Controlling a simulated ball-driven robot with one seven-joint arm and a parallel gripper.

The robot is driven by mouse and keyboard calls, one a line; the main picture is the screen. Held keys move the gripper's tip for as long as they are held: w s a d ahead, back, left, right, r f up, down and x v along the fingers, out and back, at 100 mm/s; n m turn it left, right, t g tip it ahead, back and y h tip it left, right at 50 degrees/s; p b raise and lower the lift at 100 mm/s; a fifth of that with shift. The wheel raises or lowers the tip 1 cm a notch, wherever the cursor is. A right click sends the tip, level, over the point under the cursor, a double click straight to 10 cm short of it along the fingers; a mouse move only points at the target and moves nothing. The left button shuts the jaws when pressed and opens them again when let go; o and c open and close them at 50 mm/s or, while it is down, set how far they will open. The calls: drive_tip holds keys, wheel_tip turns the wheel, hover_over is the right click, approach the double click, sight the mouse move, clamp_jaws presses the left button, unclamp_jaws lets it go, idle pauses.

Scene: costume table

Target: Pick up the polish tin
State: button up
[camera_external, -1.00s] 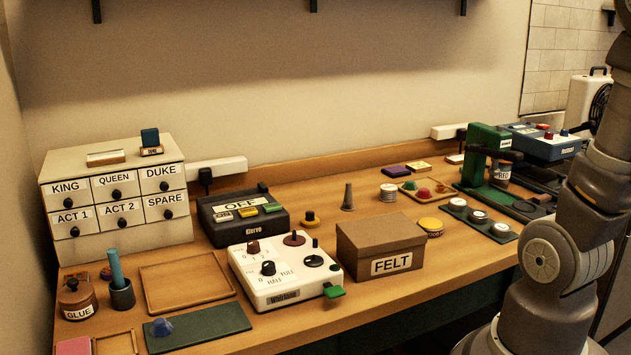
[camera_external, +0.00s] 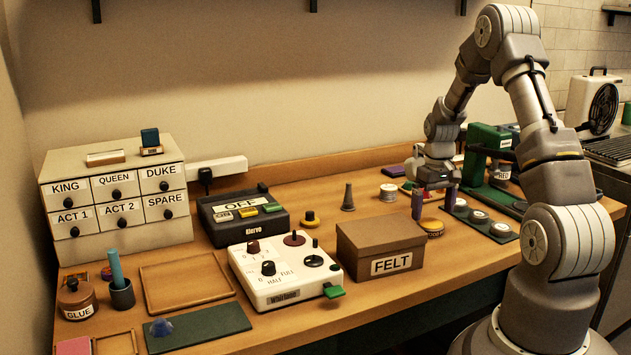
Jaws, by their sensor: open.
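Nothing is held.
The FELT box (camera_external: 372,254) stands close left of the tin. A dark green strip with several round pieces (camera_external: 501,230) lies to the right. A grey cone (camera_external: 348,198) and a white stack (camera_external: 388,193) stand behind left. A green press (camera_external: 484,150) stands behind right.

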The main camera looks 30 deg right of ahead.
sight(431, 222)
wheel_tip(431, 222, down, 4)
drive_tip(key=shift+w+r+b, duration=0.1)
drive_tip(key=shift+w+b, duration=0.05)
drive_tip(key=shift+b, duration=0.5)
drive_tip(key=c, duration=1.2)
drive_tip(key=shift+r, duration=0.2)
